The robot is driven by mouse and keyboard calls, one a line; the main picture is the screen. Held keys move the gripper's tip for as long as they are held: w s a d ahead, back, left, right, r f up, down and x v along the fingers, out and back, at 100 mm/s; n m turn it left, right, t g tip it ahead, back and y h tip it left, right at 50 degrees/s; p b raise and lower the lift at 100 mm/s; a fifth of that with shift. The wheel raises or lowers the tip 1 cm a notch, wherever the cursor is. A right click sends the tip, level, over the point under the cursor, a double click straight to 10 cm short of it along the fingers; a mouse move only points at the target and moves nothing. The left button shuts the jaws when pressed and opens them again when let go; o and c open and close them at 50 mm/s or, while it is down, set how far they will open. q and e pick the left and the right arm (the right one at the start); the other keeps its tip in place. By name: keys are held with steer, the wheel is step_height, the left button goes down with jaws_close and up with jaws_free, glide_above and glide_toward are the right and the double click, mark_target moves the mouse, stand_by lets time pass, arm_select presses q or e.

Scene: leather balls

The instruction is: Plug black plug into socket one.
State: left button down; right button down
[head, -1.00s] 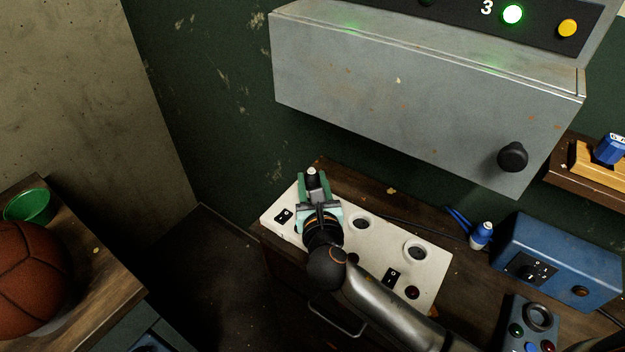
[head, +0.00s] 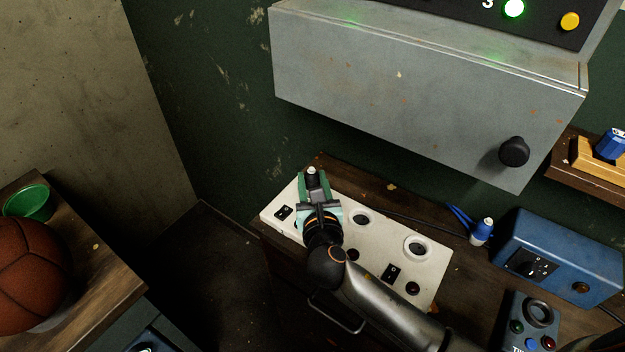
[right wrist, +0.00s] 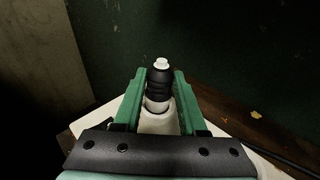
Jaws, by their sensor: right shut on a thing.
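My right gripper (head: 314,182) reaches over the left end of the white socket panel (head: 435,272). It is shut on the black plug (right wrist: 160,88), which has a black ribbed body and a white tip. The plug stands roughly upright between the green fingers (right wrist: 157,98). Its pale lower end is at a round white collar on the panel; I cannot tell how deep it sits. In the head view mainly the plug's top shows. My left gripper is out of view.
A blue plug (head: 481,233) stands right of the panel, beside a blue box (head: 556,262) and a control box with buttons (head: 532,322). A grey metal cabinet (head: 420,100) overhangs behind.

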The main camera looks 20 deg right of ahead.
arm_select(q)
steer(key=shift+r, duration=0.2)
arm_select(e)
steer(key=shift+f, duration=0.1)
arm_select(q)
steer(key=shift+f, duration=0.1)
arm_select(e)
steer(key=shift+f, duration=0.5)
steer(key=shift+c, duration=1.9)
jaws_free()
